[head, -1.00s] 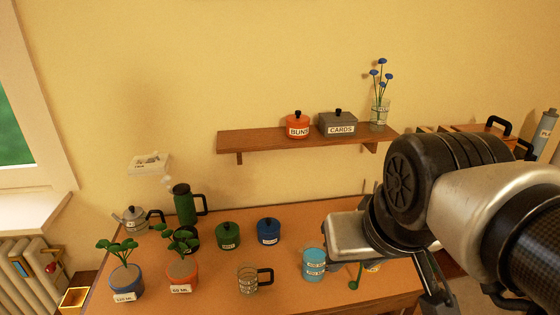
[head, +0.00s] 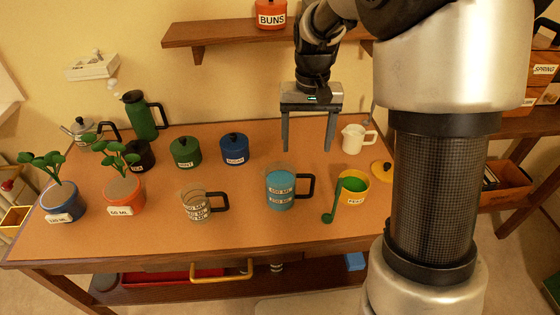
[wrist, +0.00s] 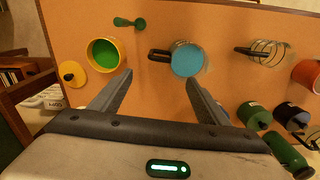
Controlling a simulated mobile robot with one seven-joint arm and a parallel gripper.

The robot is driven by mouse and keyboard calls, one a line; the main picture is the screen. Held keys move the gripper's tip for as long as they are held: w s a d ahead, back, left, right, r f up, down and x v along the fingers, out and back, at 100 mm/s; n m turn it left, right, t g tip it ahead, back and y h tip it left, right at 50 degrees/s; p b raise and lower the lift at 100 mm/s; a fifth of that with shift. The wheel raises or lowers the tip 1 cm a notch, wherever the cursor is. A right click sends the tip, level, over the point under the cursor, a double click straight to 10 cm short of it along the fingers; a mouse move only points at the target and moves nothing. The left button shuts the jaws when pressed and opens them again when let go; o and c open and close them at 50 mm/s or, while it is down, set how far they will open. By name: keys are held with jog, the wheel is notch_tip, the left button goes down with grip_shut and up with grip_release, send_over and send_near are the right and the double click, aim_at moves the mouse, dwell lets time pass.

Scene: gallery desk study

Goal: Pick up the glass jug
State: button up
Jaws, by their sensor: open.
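Two see-through glass jugs with ML marks and black handles stand upright on the desk. One glass jug (head: 280,188) holds something blue; it also shows in the wrist view (wrist: 187,60), just beyond my fingers. The other, a clear glass jug (head: 194,206), looks empty and stands to its left; it shows at the right of the wrist view (wrist: 266,54). My gripper (head: 308,148) is open and empty, pointing down above the desk behind the blue-filled jug. Its two fingers also show in the wrist view (wrist: 159,78), apart from both jugs.
A yellow pot (head: 353,188) with a green ladle (head: 333,202) stands right of the blue-filled jug. A white jug (head: 353,139) is behind it. Green (head: 185,152) and blue (head: 234,149) lidded pots stand at the back. The shelf (head: 215,32) is above. The desk's front middle is clear.

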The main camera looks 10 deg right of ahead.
aim_at(287, 188)
jog(key=f+b, duration=0.1)
jog(key=f, duration=0.4)
jog(key=s+f+b, duration=0.1)
jog(key=f, duration=0.4)
jog(key=f+b, duration=0.1)
jog(key=f, duration=0.4)
jog(key=shift+s+f, duration=0.15)
jog(key=shift+f, duration=0.75)
jog(key=c, duration=1.7)
jog(key=shift+r, duration=0.1)
notch_tip(287, 188, up, 10)
jog(key=shift+f+p, duration=0.1)
jog(key=shift+p, duration=0.75)
